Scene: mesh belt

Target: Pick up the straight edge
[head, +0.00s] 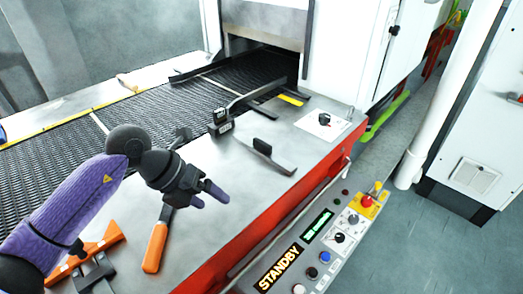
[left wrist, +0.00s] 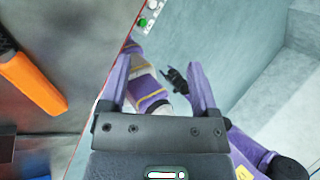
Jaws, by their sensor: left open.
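A flat grey bar with a black grip (head: 275,157), which looks like the straight edge, lies on the metal table beside the mesh belt in the head view. My left gripper (head: 209,196) is open and empty above the table, to the left of the bar and nearer the front edge, apart from it. In the left wrist view its two purple fingers (left wrist: 160,90) stand wide apart with nothing held, and the bar does not show. A dark gripper on a purple arm, apparently my right one (left wrist: 176,80), shows small beyond them; its jaws are unclear.
An orange-handled tool (head: 155,247) and an orange-and-black tool (head: 97,250) lie near the left arm. A black block (head: 220,122) with a long bar stands by the mesh belt (head: 150,112). A control panel (head: 318,245) runs along the table's red front edge.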

